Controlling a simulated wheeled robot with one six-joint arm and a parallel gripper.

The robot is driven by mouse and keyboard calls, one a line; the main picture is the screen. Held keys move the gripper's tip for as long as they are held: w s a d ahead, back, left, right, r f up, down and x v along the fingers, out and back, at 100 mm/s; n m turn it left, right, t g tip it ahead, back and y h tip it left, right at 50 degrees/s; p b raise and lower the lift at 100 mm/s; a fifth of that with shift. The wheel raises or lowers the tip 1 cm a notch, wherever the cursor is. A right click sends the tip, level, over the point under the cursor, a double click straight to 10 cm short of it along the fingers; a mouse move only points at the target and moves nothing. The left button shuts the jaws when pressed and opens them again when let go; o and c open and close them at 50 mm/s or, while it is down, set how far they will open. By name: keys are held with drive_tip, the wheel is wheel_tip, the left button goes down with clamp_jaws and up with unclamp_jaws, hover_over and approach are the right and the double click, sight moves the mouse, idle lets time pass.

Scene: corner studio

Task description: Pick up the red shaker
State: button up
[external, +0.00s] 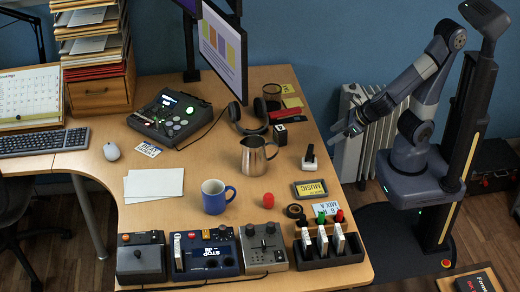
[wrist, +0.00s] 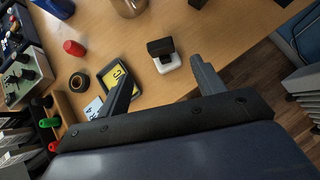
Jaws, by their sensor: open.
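The red shaker (external: 268,200) is a small rounded red piece standing on the wooden desk, right of the blue mug and in front of the metal pitcher. It also shows in the wrist view (wrist: 74,48) at the upper left, apart from my fingers. My gripper (external: 347,130) is open and empty, off the right edge of the desk in the external view, well away from the shaker. In the wrist view my two fingers (wrist: 160,85) are spread wide, with a black-and-white stamp-like object beyond them.
A blue mug (external: 214,196), a metal pitcher (external: 256,155) and a black tape roll (external: 294,211) stand around the shaker. A yellow-and-black box (external: 309,189) and the stamp-like object (external: 309,158) lie toward the right edge. Audio devices (external: 263,248) line the front. A monitor (external: 223,48) stands behind.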

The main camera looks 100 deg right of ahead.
drive_tip(key=shift+w+f, duration=0.1)
drive_tip(key=shift+c, duration=0.6)
drive_tip(key=n+t+y+b, duration=0.3)
drive_tip(key=n+y+b, duration=0.7)
approach(268, 200)
drive_tip(key=d, duration=0.1)
drive_tip(key=s+d+f, duration=0.1)
drive_tip(key=d, duration=0.1)
drive_tip(key=shift+s+d+f, duration=0.2)
drive_tip(key=shift+s+f, duration=0.15)
drive_tip(key=shift+f, duration=0.05)
drive_tip(key=shift+w+a+f+n+y, duration=0.15)
drive_tip(key=shift+w+n+y, duration=0.15)
drive_tip(key=shift+w+y, duration=0.15)
drive_tip(key=x, duration=0.5)
drive_tip(key=shift+w, duration=0.15)
drive_tip(key=x, duration=0.3)
drive_tip(key=a+x, duration=0.1)
drive_tip(key=shift+w+a, duration=0.3)
drive_tip(key=shift+w, duration=0.2)
drive_tip(key=shift+c, duration=0.4)
